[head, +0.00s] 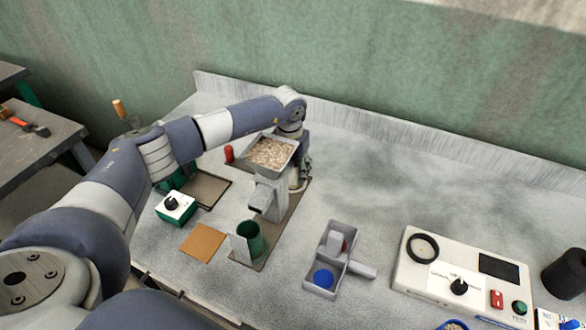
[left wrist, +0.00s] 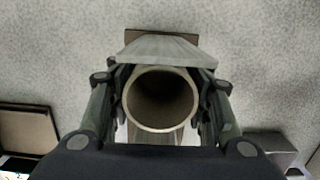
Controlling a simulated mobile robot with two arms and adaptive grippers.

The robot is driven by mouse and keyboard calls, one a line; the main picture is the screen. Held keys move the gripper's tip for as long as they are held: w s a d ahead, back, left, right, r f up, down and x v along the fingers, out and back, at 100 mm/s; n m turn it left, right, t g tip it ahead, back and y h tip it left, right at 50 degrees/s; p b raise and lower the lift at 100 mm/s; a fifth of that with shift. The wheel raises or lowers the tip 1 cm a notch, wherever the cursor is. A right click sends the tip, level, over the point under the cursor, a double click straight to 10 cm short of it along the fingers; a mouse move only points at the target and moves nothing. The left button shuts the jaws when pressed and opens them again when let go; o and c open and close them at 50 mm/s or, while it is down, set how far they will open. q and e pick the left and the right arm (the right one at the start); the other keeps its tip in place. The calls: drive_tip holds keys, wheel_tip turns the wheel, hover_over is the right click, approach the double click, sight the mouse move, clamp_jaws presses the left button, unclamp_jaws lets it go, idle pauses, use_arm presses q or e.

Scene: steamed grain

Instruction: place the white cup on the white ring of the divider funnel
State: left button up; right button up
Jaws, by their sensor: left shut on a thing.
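The white cup (left wrist: 129,105) shows in the left wrist view as a round pale rim with a dark hollow, between the two fingers of my left gripper (left wrist: 160,103). The gripper is shut on it. In the head view my left gripper (head: 303,170) is at the far right side of the divider funnel (head: 256,164), a grey hopper full of grain on a stand. The hopper's grey edge (left wrist: 170,49) lies just beyond the cup in the wrist view. The funnel's white ring cannot be made out clearly, and I cannot tell whether the cup touches it. My right gripper is out of view.
A green container (head: 250,240) stands at the near end of the funnel's brown base. A brown square mat (head: 203,242) and a green box with a knob (head: 176,207) are to the left. A grey divided tray (head: 337,240) and a white panel device (head: 412,271) are to the right. The back right table is clear.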

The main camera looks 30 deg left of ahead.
use_arm(q)
drive_tip(key=o, duration=1.1)
drive_tip(key=shift+f, duration=0.1)
drive_tip(key=shift+c, duration=0.2)
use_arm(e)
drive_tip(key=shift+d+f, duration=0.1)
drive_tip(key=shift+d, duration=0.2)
use_arm(q)
drive_tip(key=shift+r, duration=0.6)
wheel_tip(320, 180, up, 11)
drive_tip(key=s+b, duration=0.1)
drive_tip(key=b, duration=0.2)
drive_tip(key=shift+s, duration=0.2)
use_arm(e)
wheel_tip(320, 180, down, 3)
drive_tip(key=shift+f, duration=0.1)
